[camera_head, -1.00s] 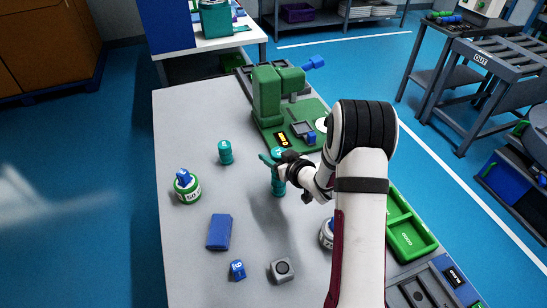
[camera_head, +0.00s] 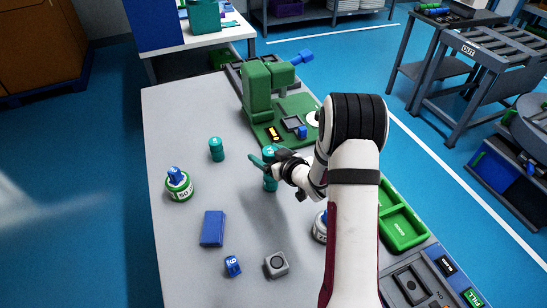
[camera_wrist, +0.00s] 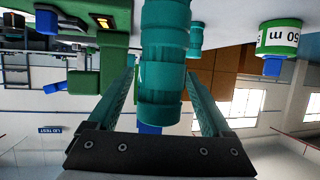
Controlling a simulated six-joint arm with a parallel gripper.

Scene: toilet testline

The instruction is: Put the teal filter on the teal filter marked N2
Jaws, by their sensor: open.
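A tall teal stack (camera_head: 270,183) stands upright on the grey table. It looks like one teal filter on another, but I cannot be sure. My gripper (camera_head: 266,163) reaches its upper part from the right. In the wrist view the teal cylinder (camera_wrist: 162,75) stands between the two spread fingers, with a blue piece (camera_wrist: 150,129) at its end away from the table. My gripper is open around it. Another teal filter piece (camera_head: 216,150) stands apart to the left, and shows behind in the wrist view (camera_wrist: 196,36). No N2 marking is readable.
A green machine (camera_head: 260,92) stands behind the stack. A green-and-white 50 weight (camera_head: 179,187), a blue block (camera_head: 212,228), a small blue numbered piece (camera_head: 233,266) and a grey box (camera_head: 276,264) lie at left and front. A green tray (camera_head: 402,220) is right of my arm.

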